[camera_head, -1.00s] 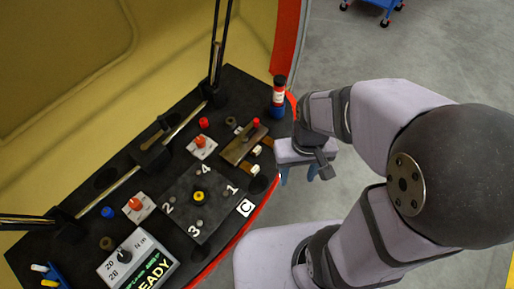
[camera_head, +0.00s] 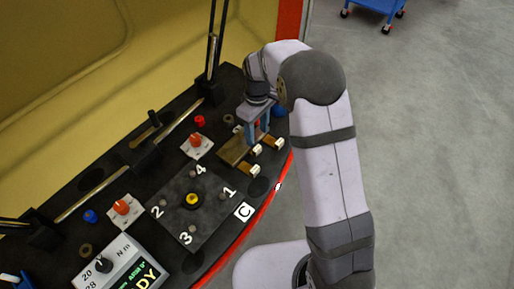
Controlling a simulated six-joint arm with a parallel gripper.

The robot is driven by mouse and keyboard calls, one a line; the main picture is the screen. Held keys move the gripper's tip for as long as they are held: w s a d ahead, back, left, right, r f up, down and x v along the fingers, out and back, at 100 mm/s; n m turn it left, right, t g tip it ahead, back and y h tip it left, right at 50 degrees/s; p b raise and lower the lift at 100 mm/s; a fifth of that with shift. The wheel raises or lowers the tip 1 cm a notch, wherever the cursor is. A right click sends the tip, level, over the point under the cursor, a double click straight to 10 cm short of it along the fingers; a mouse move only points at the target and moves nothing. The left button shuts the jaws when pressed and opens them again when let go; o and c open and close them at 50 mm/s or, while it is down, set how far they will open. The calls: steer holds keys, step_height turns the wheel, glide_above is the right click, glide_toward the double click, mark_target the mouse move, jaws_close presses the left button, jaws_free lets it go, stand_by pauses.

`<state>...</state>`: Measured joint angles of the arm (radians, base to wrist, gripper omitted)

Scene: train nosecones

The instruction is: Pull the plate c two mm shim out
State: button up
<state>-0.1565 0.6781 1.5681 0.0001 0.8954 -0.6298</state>
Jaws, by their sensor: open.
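Plate C is a dark square plate (camera_head: 205,212) marked 1 to 4, with a yellow-topped knob (camera_head: 193,200) at its middle and a white C label (camera_head: 244,212) at its right corner. Right of it lies a brown holder (camera_head: 231,152) with several white-tagged brown pieces (camera_head: 250,169) at its near side. The tags are too small to read, so I cannot tell which is the two mm shim. My gripper (camera_head: 257,137) points down over the holder, its blue fingers apart. The holder's red knob is hidden behind the gripper; I cannot tell whether the fingers touch it.
A white block with a red knob (camera_head: 196,141) and a loose red cap (camera_head: 199,120) lie left of my gripper. A display box (camera_head: 125,266) stands at lower left. Metal rods (camera_head: 92,193) cross the panel's back.

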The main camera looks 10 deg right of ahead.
mark_target(257, 148)
steer(key=shift+f+p, duration=0.35)
steer(key=shift+f, duration=3.3)
